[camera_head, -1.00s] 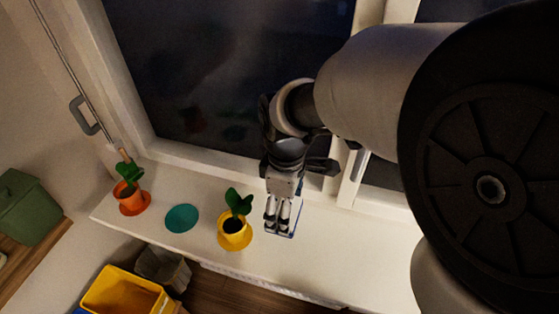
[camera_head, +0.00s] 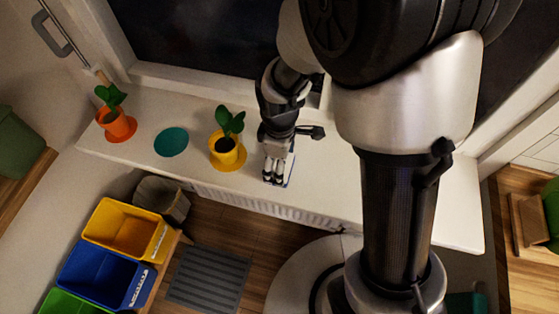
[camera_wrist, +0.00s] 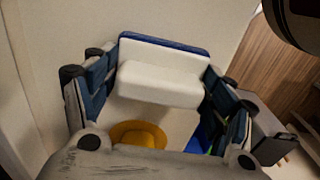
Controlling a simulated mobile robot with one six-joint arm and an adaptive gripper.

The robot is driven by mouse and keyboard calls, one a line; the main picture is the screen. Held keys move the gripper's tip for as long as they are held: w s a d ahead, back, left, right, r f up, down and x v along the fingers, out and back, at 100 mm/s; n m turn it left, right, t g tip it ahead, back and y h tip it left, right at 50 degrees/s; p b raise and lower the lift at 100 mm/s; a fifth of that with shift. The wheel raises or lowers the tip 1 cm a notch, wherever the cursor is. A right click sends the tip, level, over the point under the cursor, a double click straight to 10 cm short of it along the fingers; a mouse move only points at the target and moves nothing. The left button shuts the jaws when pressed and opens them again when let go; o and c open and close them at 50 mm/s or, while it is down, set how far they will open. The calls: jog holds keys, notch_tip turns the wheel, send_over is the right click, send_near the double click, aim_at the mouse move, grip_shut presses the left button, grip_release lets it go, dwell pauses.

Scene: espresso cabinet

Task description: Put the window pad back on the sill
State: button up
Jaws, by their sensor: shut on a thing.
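The window pad is a white block with a blue backing. In the wrist view the pad (camera_wrist: 160,85) sits between the two fingers of my gripper (camera_wrist: 158,92), which is shut on it. In the head view my gripper (camera_head: 274,178) points down over the white sill (camera_head: 325,192), right of the yellow pot. Only a thin blue and white edge of the pad (camera_head: 290,170) shows there, beside the fingers. The pad is low over the sill; I cannot tell whether it touches.
A yellow pot with a plant (camera_head: 226,148) stands close left of my gripper on a yellow saucer (camera_head: 231,166). A teal disc (camera_head: 171,142) and an orange pot (camera_head: 116,124) are further left. Bins (camera_head: 125,228) stand below the sill. The sill right of my gripper looks clear.

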jog(key=shift+f, duration=0.25)
jog(key=shift+c, duration=0.8)
jog(key=o, duration=1.1)
notch_tip(320, 180, up, 12)
jog(key=p, duration=0.3)
jog(key=shift+p, duration=0.4)
jog(key=s+d+r+m+t, duration=0.4)
jog(key=s+d+r+m, duration=0.7)
jog(key=s+r+m, duration=0.2)
notch_tip(320, 180, up, 2)
jog(key=shift+s+r+m+t, duration=0.1)
jog(key=shift+s+m+t, duration=0.2)
jog(key=shift+m, duration=0.2)
